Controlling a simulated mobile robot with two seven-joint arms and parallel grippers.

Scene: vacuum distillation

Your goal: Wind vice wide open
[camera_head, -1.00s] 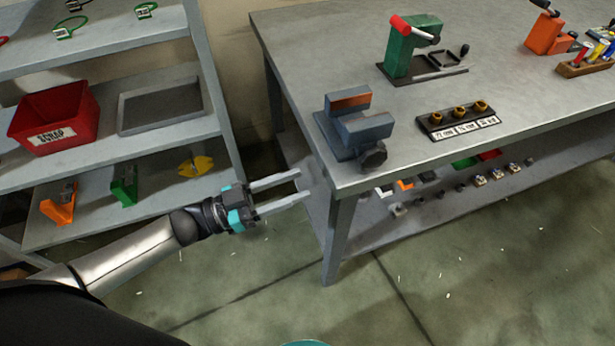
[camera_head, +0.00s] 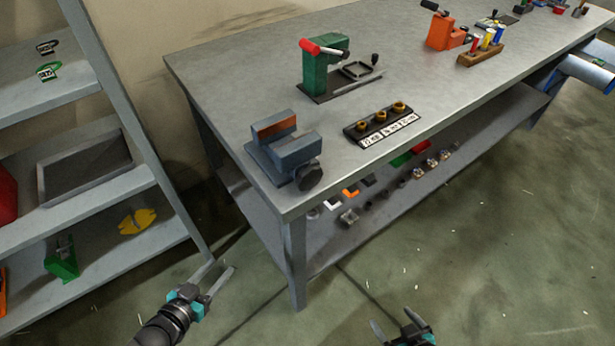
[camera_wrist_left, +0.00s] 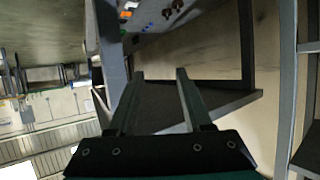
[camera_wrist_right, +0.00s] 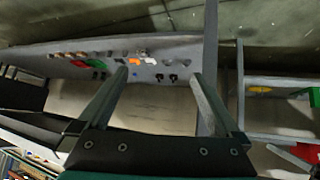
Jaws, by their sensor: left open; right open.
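The blue-grey vice (camera_head: 285,148) sits at the near left corner of the workbench (camera_head: 225,85). Its two jaws stand apart with a gap between them, and the far jaw has an orange-brown face. A dark round knob (camera_head: 309,177) is on its near right side, over the bench's front edge. My left gripper (camera_head: 215,279) is open and empty, low in front of the bench's left leg; its fingers also show in the left wrist view (camera_wrist_left: 160,80). My right gripper (camera_head: 394,325) is open and empty at the bottom of the head view, well below the vice; its fingers show in the right wrist view (camera_wrist_right: 160,85).
A green press with a red handle (camera_head: 325,65) and a labelled rack of brass parts (camera_head: 380,123) stand on the bench. An orange tool (camera_head: 440,32) is further right. The lower shelf holds several small parts. Grey shelving (camera_head: 120,178) stands left. The floor in front is clear.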

